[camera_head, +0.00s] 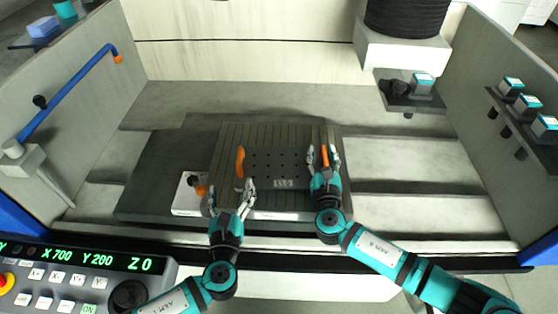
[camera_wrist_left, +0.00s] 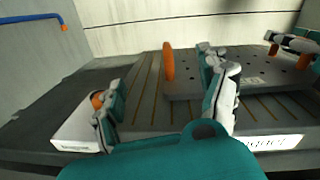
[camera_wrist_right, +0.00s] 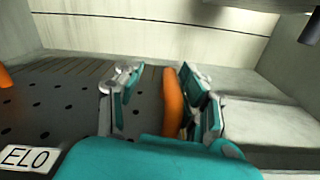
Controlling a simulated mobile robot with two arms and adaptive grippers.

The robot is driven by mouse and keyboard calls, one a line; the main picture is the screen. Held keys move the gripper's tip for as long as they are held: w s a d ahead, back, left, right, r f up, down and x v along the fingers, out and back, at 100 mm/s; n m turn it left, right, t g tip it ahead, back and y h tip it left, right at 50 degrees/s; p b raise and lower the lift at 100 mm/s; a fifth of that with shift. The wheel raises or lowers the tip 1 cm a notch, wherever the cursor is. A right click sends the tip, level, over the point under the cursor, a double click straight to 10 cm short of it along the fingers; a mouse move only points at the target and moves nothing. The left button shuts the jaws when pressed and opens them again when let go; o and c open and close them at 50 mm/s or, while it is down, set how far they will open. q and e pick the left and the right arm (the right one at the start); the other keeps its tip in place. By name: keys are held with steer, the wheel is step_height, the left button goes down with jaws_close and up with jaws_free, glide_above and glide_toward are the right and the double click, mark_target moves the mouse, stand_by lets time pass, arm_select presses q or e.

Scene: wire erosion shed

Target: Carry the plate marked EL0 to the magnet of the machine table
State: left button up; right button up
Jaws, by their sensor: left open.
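The dark plate (camera_head: 265,170) with rows of holes has a white EL0 label, also readable in the right wrist view (camera_wrist_right: 27,158). It appears to lie flat on the striped magnet (camera_head: 228,140), whose front label shows in the left wrist view (camera_wrist_left: 268,142). An orange handle stands at each side of the plate, left (camera_head: 240,161) and right (camera_head: 325,156). My right gripper (camera_head: 324,163) is open, with the right handle between its fingers, nearer the right finger. My left gripper (camera_head: 231,190) is open and empty, in front and left of the plate, apart from the left handle.
A white box (camera_head: 184,207) with an orange and black knob sits left of the magnet. A control panel (camera_head: 75,282) reading X700 Y200 Z0 stands at front left. A blue pipe (camera_head: 75,90) runs along the left wall. A dark bracket (camera_head: 409,104) hangs at back right.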

arm_select(q)
steer(key=shift+s, duration=0.1)
arm_select(e)
steer(key=shift+r, duration=0.15)
steer(key=o, duration=0.8)
steer(key=shift+o, duration=0.2)
steer(key=s, duration=1.2)
